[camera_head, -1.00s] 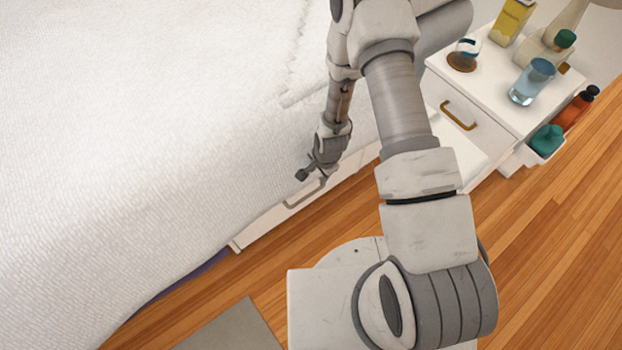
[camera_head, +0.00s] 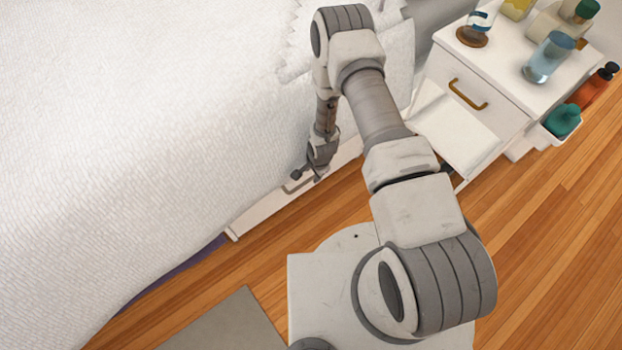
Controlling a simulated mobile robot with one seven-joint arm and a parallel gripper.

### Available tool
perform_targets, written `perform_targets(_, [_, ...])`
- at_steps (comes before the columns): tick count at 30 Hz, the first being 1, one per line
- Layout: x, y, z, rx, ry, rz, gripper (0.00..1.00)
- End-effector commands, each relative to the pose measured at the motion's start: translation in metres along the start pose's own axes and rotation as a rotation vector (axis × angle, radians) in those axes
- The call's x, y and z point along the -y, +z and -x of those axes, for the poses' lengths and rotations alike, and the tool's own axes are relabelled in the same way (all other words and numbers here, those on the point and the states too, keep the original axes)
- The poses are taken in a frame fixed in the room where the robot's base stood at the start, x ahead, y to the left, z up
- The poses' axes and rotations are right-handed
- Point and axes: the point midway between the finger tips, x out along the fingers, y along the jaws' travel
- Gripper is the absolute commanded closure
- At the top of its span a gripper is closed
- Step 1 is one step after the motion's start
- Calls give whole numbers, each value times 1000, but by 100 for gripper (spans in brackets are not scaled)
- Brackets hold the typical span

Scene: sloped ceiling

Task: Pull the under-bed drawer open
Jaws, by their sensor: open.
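The under-bed drawer (camera_head: 262,213) shows as a long, low white front below the hanging edge of the bed cover. Its bar handle (camera_head: 289,187) is partly hidden by my gripper (camera_head: 306,176). My gripper is open, with its fingers pointing down at the handle. I cannot tell whether the fingers are around the handle or only beside it. The drawer's inside is not visible, and the cover hides its top edge.
The white bed cover (camera_head: 130,130) fills the left. A white nightstand (camera_head: 505,95) with bottles and a glass (camera_head: 549,57) stands upper right. A flat white panel (camera_head: 455,128) juts out below its drawer.

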Motion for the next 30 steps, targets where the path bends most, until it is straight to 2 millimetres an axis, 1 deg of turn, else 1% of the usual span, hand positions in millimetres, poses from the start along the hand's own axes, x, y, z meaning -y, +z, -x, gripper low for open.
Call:
perform_targets(1, [-1,0,-14,0,1,2,53])
perform_targets(6, [0,1,-34,0,0,2,53])
perform_targets(11, [0,0,-41,0,-1,1,53])
perform_targets(19, [0,0,-41,0,-1,1,53])
perform_targets(23, [0,0,-41,0,-1,1,76])
perform_targets(24, [0,0,-41,0,-1,1,83])
perform_targets(27, [0,0,-41,0,-1,1,100])
perform_targets(30, [0,0,-41,0,-1,1,100])
